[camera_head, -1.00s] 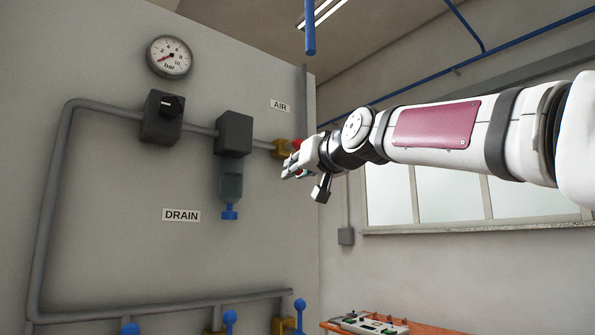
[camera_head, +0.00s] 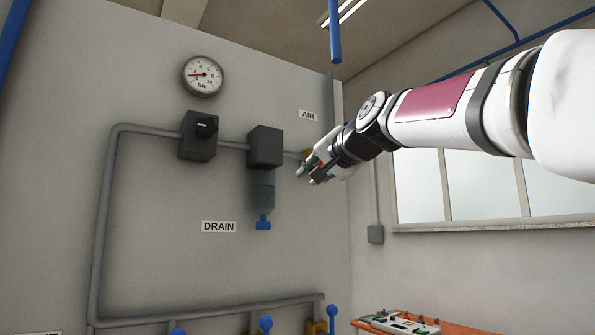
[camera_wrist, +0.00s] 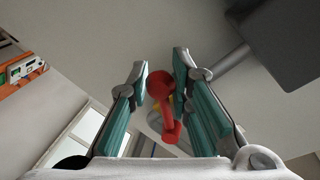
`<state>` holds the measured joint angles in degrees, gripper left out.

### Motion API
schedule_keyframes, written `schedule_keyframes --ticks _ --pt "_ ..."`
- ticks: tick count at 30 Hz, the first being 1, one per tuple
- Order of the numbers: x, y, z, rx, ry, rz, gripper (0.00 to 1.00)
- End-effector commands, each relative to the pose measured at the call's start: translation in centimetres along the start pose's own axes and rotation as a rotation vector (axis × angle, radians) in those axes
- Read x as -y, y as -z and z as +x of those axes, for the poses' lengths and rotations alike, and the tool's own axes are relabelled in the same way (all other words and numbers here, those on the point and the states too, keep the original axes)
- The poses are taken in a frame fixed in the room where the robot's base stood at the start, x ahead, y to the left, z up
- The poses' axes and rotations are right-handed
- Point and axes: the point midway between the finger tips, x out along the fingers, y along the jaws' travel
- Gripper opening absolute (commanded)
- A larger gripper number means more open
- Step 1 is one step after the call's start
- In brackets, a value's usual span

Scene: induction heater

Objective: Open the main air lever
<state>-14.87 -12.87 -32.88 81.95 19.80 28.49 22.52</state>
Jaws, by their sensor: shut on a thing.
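The main air lever is a red handle with a round knob (camera_wrist: 160,84). In the wrist view it sits between the two teal-padded fingers of my gripper (camera_wrist: 163,76), and the gripper is shut on it. The rest of the handle runs down toward the palm, with a bit of yellow valve behind it. In the head view my gripper (camera_head: 308,173) is at the right end of the pipe, below the AIR label (camera_head: 308,115). It hides most of the lever there. Only a little of the yellow valve (camera_head: 308,153) shows.
A dark filter block (camera_head: 265,147) with a blue-tipped drain, a regulator (camera_head: 198,135) and a pressure gauge (camera_head: 203,75) are on the wall to the left. Blue-handled valves (camera_head: 266,324) line the lower pipe. An orange bench (camera_head: 455,329) stands at lower right.

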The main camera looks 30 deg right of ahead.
Motion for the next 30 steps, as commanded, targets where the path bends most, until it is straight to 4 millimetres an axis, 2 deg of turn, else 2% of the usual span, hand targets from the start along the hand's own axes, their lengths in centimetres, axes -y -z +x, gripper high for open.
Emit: schedule_keyframes --ticks 18,30 --pt "3.3 0.8 -0.9 0.110 -0.023 0.567 0.00" --pt "4.4 1.8 -0.9 0.159 -0.032 0.826 0.00"
